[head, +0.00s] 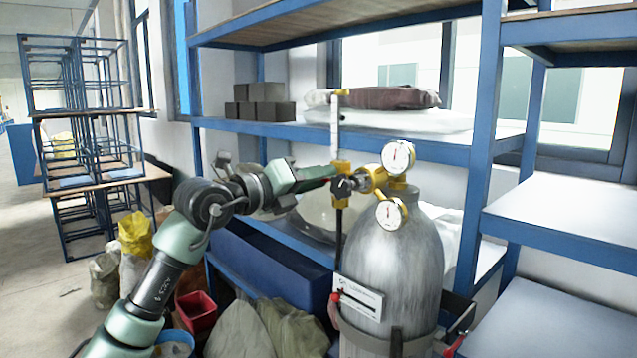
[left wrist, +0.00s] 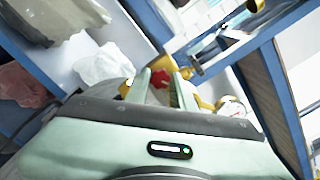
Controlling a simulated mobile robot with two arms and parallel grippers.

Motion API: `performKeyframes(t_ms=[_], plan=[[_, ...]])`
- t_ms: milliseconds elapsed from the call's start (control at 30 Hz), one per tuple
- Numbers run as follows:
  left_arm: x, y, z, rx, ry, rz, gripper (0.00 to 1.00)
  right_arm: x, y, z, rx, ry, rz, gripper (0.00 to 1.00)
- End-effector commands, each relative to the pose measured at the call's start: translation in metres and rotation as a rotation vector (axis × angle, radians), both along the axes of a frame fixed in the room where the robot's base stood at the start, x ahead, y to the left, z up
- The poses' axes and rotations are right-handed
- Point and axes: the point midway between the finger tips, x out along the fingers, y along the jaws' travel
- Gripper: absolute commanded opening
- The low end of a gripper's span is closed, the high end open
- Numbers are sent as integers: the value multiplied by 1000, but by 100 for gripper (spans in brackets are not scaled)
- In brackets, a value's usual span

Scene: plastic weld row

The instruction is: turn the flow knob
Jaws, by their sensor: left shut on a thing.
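A grey gas cylinder (head: 393,265) stands upright with a yellow regulator (head: 362,178) on top. The regulator carries two round white gauges (head: 398,157) and a black knob (head: 343,187) on its front. A clear upright tube (head: 336,128) rises from its left end. My left gripper (head: 318,178) reaches the regulator's left end from the left. In the left wrist view, its two green fingers (left wrist: 160,88) are shut on a red flow knob (left wrist: 158,79), with the yellow regulator (left wrist: 186,73) just beyond. The fingers partly hide the red knob. My right gripper is out of view.
Blue-framed shelving (head: 484,150) stands close behind and right of the cylinder. Dark blocks (head: 268,111) and a brown folded sack (head: 390,97) lie on it. A blue bin (head: 270,262), a red bucket (head: 197,312) and sacks (head: 238,328) crowd the floor below my left arm.

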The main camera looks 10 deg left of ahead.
Motion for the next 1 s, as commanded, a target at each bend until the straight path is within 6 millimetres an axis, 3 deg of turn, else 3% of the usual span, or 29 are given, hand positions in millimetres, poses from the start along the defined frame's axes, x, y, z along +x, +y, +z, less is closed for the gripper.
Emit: performKeyframes(t_ms=[400, 967, 1000], plan=[[0, 1, 1, -158, 103, 1, 0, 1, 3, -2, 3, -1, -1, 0], [0, 1, 1, -179, 116, 2, 0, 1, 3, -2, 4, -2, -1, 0], [0, 1, 1, -179, 116, 2, 35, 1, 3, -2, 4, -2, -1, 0]])
